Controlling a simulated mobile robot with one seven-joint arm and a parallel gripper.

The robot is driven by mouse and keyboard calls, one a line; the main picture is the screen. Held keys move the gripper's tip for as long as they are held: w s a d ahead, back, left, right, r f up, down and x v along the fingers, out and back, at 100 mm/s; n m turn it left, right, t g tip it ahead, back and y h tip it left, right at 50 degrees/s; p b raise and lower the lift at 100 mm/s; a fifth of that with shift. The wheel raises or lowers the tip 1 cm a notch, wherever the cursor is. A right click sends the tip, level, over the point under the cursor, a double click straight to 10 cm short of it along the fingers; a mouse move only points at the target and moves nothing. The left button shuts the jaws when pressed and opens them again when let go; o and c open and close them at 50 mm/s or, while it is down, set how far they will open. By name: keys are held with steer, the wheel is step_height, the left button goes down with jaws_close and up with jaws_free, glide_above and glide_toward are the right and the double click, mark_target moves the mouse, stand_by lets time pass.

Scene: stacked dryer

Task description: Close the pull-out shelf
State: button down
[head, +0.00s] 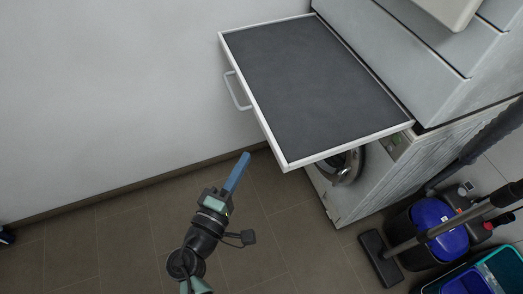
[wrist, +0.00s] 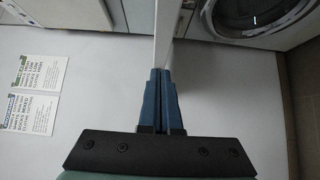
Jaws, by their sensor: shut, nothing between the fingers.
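The pull-out shelf (head: 315,85) stands extended from the stacked machines, with a dark grey top and white rim. Its white bar handle (head: 238,91) is on the left-facing front edge. My gripper (head: 246,155) has its blue fingers shut with nothing between them. In the head view the fingertips are a little left of the shelf's lower front corner, with a gap of floor between. In the wrist view my shut fingers (wrist: 160,74) point at a thin white panel (wrist: 163,38), which looks like the shelf seen edge-on. Contact there cannot be told.
A washer with a round door (head: 345,167) stands under the shelf; the round door also shows in the wrist view (wrist: 248,14).

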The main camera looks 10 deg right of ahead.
mark_target(269, 141)
steer(key=shift+w+d+p, duration=0.15)
steer(key=shift+w+d, duration=0.2)
steer(key=shift+d, duration=0.4)
steer(key=shift+w+d+p, duration=0.1)
steer(key=shift+w+d, duration=0.25)
steer(key=shift+d, duration=0.45)
steer(key=shift+w+d+p, duration=0.15)
steer(key=shift+w+d, duration=0.2)
steer(key=shift+d, duration=0.4)
